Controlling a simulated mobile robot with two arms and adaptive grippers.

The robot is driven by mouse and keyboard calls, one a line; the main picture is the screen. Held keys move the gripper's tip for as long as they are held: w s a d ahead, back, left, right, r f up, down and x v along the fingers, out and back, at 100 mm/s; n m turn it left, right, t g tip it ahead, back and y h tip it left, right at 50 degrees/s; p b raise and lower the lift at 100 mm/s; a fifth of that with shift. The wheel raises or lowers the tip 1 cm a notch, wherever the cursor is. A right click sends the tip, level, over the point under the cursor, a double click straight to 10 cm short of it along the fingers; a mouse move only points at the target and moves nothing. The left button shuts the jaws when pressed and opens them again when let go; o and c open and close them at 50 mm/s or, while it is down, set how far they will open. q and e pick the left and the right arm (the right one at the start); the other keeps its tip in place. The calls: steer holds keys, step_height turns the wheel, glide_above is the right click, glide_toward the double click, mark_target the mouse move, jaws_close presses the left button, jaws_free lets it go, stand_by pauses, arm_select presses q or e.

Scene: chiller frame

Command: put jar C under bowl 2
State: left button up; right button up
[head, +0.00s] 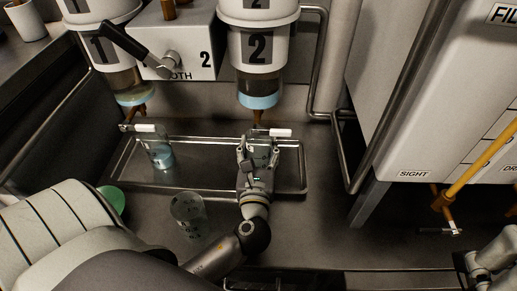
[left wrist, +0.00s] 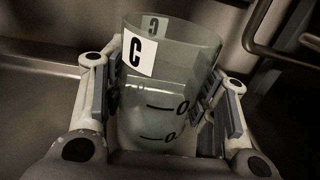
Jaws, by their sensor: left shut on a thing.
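Jar C (left wrist: 170,75) is a clear, greenish cup with a white "C" label and dark level marks. My left gripper (head: 258,158) is shut around it, with a finger on each side in the left wrist view (left wrist: 165,110). In the head view, jar C (head: 261,146) is upright over the right part of the metal tray (head: 303,180), partly hidden by the fingers. Bowl 2 (head: 257,52) hangs above it, with its brown spout and white-handled tap close over the jar. I cannot tell if the jar touches the tray. Part of my right gripper (head: 482,264) shows at the lower right edge.
A jar with bluish liquid (head: 160,155) stands in the tray's left part, below bowl 1 (head: 105,45). Another clear jar (head: 188,212) stands on the counter in front of the tray. A green round thing (head: 113,199) lies left. A metal pipe (head: 350,150) rises right of the tray.

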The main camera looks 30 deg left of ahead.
arm_select(q)
steer(key=o, duration=1.1)
steer(key=shift+f, duration=0.15)
steer(key=shift+s+d, duration=0.1)
steer(key=shift+s, duration=0.1)
steer(key=p+v, duration=0.2)
steer(key=v, duration=0.8)
steer(key=shift+s+d, duration=0.5)
steer(key=shift+s, duration=0.15)
